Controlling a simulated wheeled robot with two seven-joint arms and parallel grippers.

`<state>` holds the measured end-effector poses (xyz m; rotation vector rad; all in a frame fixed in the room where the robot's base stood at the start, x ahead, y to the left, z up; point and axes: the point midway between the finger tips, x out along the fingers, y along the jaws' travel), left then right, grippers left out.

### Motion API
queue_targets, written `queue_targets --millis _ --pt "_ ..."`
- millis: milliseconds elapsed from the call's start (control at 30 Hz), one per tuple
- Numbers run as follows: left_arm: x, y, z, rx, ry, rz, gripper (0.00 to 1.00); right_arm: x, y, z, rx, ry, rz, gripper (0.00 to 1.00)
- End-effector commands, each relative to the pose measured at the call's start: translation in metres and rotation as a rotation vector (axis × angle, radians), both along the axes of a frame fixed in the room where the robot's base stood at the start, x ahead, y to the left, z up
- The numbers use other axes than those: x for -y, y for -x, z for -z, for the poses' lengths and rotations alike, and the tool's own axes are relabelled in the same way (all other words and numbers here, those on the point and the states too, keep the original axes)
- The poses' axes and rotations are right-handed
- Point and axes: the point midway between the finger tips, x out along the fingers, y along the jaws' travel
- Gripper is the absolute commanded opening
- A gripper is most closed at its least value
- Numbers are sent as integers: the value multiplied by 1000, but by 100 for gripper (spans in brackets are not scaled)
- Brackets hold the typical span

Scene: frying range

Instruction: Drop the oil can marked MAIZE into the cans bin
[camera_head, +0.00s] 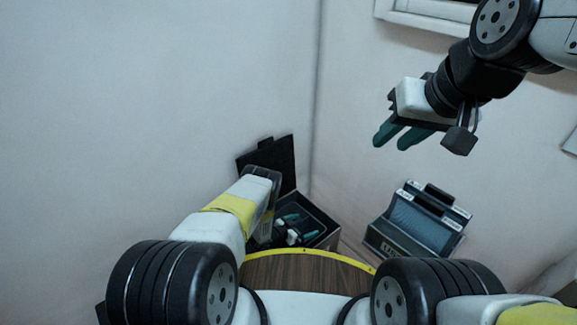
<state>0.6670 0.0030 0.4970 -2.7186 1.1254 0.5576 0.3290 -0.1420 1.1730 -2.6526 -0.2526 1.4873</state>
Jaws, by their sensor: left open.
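My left gripper (300,227) reaches down to a dark open box (322,236). Its teal fingers are apart, over or inside the box; I cannot tell how deep. I see nothing held between them. My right gripper (394,138) is raised in front of the wall, its teal fingers apart and empty. I cannot make out an oil can marked MAIZE, nor tell which container is the cans bin.
A black upright panel (275,153) stands behind the box. A round wooden surface with a yellow rim (322,253) lies in front, partly hidden by my arms. Pale walls meet in a corner behind. Free space lies between the box and the grey container.

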Motion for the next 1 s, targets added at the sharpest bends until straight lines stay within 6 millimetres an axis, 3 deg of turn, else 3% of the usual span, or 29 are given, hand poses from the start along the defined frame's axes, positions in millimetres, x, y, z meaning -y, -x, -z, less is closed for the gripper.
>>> queue_targets --millis 633,1000 --pt "0 -3 -135 8 3 -5 100 0 0 0 0 0 0 32" --pt "-35 -13 -200 11 11 -207 100 0 0 0 0 0 0 32"
